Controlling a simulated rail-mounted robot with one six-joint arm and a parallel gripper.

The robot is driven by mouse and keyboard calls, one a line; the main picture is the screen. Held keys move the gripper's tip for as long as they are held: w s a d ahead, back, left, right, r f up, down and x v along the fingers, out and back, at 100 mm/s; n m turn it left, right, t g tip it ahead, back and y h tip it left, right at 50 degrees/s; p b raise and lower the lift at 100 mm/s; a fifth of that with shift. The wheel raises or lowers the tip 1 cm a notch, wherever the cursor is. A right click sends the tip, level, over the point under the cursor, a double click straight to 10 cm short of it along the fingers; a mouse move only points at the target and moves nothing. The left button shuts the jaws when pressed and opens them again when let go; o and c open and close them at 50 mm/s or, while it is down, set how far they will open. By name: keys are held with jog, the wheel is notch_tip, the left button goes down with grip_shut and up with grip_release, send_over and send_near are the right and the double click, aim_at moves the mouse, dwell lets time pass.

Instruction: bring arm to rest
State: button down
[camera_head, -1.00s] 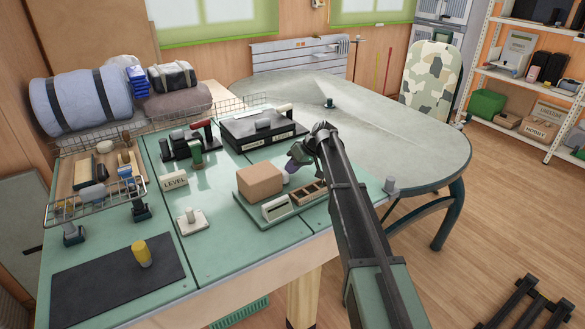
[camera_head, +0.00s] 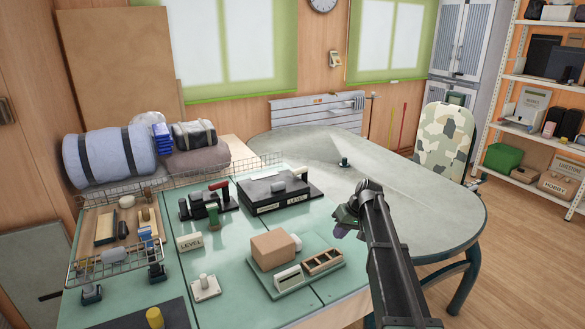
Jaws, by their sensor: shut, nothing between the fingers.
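My arm reaches up from the bottom right of the head view, over the right edge of the green workbench (camera_head: 232,300). My gripper (camera_head: 341,231) is at its far end, shut and empty, to the right of a green tray (camera_head: 291,289). It appears to be above the bench and apart from the things on the tray. The fingertips are small in the view. The tray bears a brown box (camera_head: 273,249), a slotted white piece (camera_head: 288,278) and a wooden divided holder (camera_head: 323,262).
A black case (camera_head: 279,194) lies at the bench's back. A wire basket (camera_head: 112,262) with several items stands at left. A yellow cylinder (camera_head: 155,318) is at the front left. A grey-green rounded table (camera_head: 420,205) behind my arm is mostly clear.

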jog(key=s+a+m+h+p, duration=0.1)
jog(key=s+a+h, duration=0.1)
jog(key=s, duration=1.3)
jog(key=s+a+m+g+h, duration=0.1)
jog(key=s+a+h, duration=0.2)
jog(key=s, duration=1.3)
jog(key=shift+s+a+r+p, duration=0.2)
jog(key=shift+a+p, duration=0.15)
jog(key=shift+a, duration=0.2)
jog(key=shift+w, duration=0.1)
